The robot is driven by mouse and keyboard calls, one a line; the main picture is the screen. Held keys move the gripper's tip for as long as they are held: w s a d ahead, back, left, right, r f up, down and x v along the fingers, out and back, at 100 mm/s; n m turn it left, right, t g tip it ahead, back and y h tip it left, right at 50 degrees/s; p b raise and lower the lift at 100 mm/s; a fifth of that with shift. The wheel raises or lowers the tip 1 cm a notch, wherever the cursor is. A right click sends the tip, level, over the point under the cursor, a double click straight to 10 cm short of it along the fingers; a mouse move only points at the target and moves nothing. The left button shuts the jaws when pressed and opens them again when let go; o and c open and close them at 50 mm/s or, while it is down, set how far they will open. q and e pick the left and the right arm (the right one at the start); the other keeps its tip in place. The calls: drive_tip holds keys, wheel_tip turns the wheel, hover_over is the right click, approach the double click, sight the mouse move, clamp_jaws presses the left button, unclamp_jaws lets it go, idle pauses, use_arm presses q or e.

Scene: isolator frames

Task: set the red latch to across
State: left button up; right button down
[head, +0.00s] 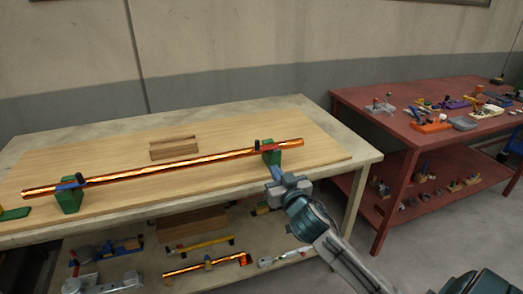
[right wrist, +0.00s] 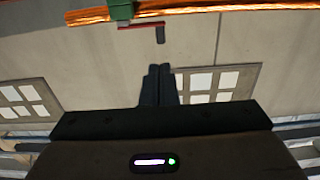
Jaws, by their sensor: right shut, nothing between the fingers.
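A long shiny copper-coloured bar (head: 170,168) rests across two green supports on the wooden board. The red latch (head: 257,146) is on the right green support (head: 271,157). In the right wrist view the red latch (right wrist: 138,26) is a thin red strip beside the green support (right wrist: 121,10), lying roughly along the bar, with a dark knob (right wrist: 160,35) at its right end. My right gripper (head: 274,174) is in front of the right support, below the latch in the picture. Its fingers (right wrist: 158,68) are shut, empty and apart from the latch. My left gripper is not in view.
The left green support (head: 68,200) carries a blue latch (head: 70,185). A wooden block (head: 174,148) stands behind the bar. A lower shelf holds several tools. A red table (head: 370,118) with small parts stands at the right. The board's front right is clear.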

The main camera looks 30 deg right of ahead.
sight(258, 146)
drive_tip(key=p+x, duration=0.3)
drive_tip(key=x, duration=0.8)
drive_tip(key=shift+w+r, duration=0.1)
drive_tip(key=shift+r, duration=0.05)
drive_tip(key=shift+w, duration=0.4)
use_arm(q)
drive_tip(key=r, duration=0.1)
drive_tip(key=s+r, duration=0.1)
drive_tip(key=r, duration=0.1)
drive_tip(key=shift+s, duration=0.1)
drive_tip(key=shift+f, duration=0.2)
